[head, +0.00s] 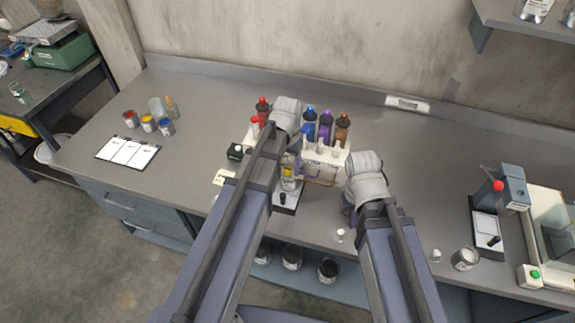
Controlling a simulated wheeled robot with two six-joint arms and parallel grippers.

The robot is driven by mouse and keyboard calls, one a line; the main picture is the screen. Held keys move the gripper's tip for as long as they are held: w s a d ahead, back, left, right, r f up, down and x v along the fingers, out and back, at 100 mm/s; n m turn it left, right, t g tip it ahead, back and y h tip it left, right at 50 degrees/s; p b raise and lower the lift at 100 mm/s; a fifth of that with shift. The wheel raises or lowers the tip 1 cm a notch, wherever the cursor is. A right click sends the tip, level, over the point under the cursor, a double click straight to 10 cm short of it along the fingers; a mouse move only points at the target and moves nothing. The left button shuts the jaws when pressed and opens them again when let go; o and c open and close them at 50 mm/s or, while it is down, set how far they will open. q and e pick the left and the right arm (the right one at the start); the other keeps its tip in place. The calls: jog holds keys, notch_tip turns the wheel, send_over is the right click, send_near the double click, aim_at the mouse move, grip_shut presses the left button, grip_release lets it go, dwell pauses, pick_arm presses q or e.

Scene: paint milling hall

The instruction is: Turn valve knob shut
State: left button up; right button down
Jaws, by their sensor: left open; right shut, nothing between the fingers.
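A white rack (318,172) of capped bottles stands mid-bench, with red, blue, purple and brown bottles showing. In front of it is a small stand (285,199) with a dark base and a yellow-marked part; my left arm covers much of it. I cannot make out a valve knob for certain there. My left gripper (294,140) is open at the rack, its fingers mostly hidden by my arm. My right gripper (348,207) is shut and empty, just right of the rack near the bench's front edge; its fingertips are hard to see.
At left lie a white chart (128,151) and several small paint pots. At right stand a device with a red ball (498,185), a can (465,259) and a glass-sided box (550,235). A shelf (530,20) overhangs upper right. The bench behind the rack is clear.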

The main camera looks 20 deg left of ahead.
aim_at(288, 169)
pick_arm(q)
notch_tip(288, 169, up, 7)
jog(key=p, duration=0.6)
jog(key=shift+r+p, duration=0.15)
jog(key=shift+p, duration=0.25)
pick_arm(e)
notch_tip(288, 169, up, 7)
jog(key=shift+r, duration=0.15)
